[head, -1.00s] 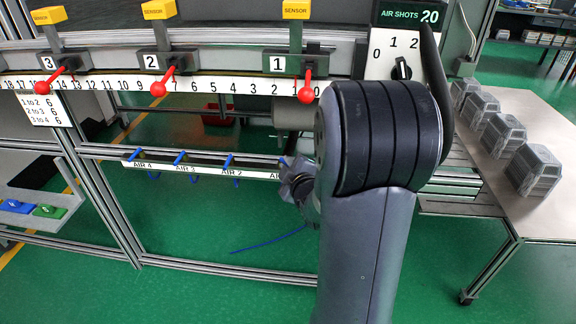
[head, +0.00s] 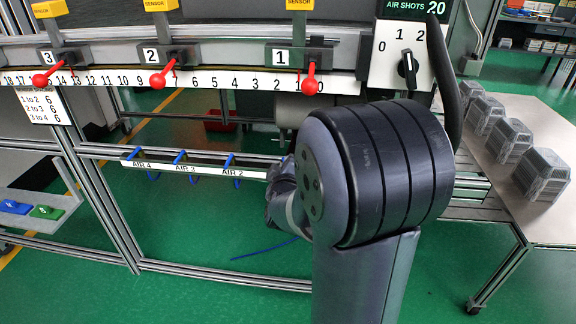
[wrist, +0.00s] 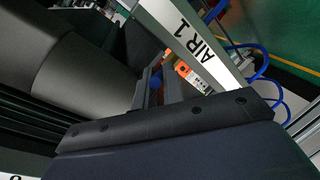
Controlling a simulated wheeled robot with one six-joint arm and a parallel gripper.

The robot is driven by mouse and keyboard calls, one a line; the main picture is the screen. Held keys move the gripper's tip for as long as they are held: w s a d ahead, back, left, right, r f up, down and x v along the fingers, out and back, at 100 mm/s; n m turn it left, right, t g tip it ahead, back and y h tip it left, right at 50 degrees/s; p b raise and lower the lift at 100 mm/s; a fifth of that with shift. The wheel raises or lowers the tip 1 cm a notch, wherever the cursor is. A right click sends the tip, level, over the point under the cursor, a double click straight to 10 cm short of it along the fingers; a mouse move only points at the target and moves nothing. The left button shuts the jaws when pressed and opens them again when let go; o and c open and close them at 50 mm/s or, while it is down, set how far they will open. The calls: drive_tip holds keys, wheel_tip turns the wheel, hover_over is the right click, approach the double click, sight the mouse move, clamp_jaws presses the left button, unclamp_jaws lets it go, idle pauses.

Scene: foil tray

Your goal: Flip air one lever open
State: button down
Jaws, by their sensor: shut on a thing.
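The white AIR 1 label plate (wrist: 193,42) runs diagonally across the top of the wrist view. My gripper (wrist: 160,84) is at its edge, with its two dark fingers close together. It is shut on the air one lever, which is mostly hidden between the fingers. A small orange part (wrist: 183,70) shows beside the fingers. In the head view my gripper (head: 284,190) is at the right end of the label rail (head: 205,170), partly behind my arm, and covers AIR 1. The blue levers of AIR 2 (head: 228,160), AIR 3 (head: 180,157) and AIR 4 (head: 133,154) stick up from the rail.
Red-knobbed sensor handles (head: 158,81) hang along the ruler (head: 220,80) above the rail. A black dial (head: 407,70) is on the panel at upper right. Grey foil tray stacks (head: 541,174) stand on the right table. Blue tubing (wrist: 262,70) loops behind the label plate.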

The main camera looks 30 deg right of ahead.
drive_tip(key=m+g+h+p, duration=0.1)
drive_tip(key=p, duration=0.2)
drive_tip(key=a+m+g+h+p, duration=0.1)
drive_tip(key=m+g+h+p, duration=0.1)
drive_tip(key=p, duration=0.1)
drive_tip(key=m+g+h+p, duration=0.1)
drive_tip(key=m+h+p, duration=0.1)
drive_tip(key=p, duration=0.2)
drive_tip(key=shift+w+a+r, duration=0.1)
drive_tip(key=shift+w+a, duration=0.2)
drive_tip(key=shift+w, duration=0.1)
drive_tip(key=shift+g+h, duration=0.4)
drive_tip(key=shift+m, duration=0.3)
drive_tip(key=c, duration=1.8)
unclamp_jaws()
drive_tip(key=v, duration=1)
drive_tip(key=shift+s+a+p, duration=0.2)
drive_tip(key=shift+a+p, duration=0.1)
drive_tip(key=shift+a, duration=0.05)
